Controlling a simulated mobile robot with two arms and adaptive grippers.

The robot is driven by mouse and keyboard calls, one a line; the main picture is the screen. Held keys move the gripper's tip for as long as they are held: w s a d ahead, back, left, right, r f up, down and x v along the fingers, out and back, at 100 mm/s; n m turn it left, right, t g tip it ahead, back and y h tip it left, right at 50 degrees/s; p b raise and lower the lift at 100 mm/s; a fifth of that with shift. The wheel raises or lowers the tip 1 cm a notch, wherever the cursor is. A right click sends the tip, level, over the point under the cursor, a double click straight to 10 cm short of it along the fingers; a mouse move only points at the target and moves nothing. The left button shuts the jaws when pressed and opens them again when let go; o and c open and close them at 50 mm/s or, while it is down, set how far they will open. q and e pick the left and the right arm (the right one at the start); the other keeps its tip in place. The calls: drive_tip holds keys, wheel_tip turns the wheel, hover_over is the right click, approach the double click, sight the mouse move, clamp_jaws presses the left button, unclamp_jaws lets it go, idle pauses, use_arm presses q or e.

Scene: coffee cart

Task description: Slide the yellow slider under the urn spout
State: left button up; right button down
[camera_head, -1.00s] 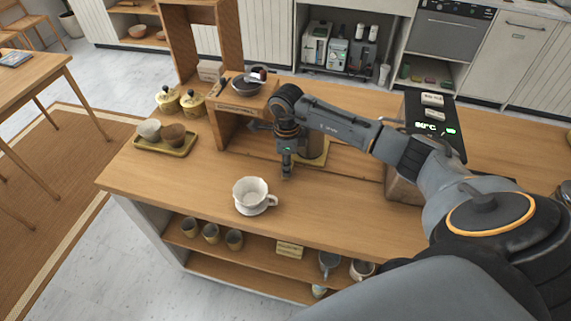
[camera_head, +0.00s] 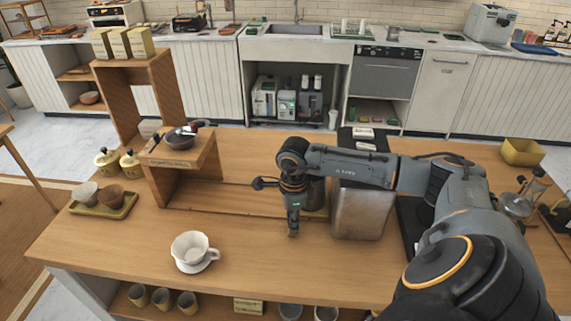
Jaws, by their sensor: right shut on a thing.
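The yellow slider (camera_head: 317,213) shows as a small yellow edge on the cart top, under a dark metal vessel (camera_head: 317,190) and mostly hidden by my right arm. My right gripper (camera_head: 293,233) points down at its left front side, shut; the held part is too small to see clearly. A boxy metal urn (camera_head: 358,213) with a black top stands just right of the slider, partly behind my arm. I cannot make out its spout. My left gripper is out of view.
A wooden stand (camera_head: 158,178) with a dark bowl (camera_head: 180,138) is left of the gripper. A white dripper cup (camera_head: 191,249) sits at the front left, near a tray (camera_head: 105,205) with two cups. The front middle of the cart top (camera_head: 290,275) is clear.

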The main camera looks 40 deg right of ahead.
drive_tip(key=shift+s+d, duration=0.15)
drive_tip(key=shift+d, duration=0.1)
drive_tip(key=c, duration=1.4)
unclamp_jaws()
drive_tip(key=shift+s, duration=0.1)
drive_tip(key=shift+o, duration=1)
drive_tip(key=shift+s, duration=0.1)
drive_tip(key=shift+r, duration=0.3)
wheel_tip(320, 180, up, 12)
drive_tip(key=shift+f, duration=0.25)
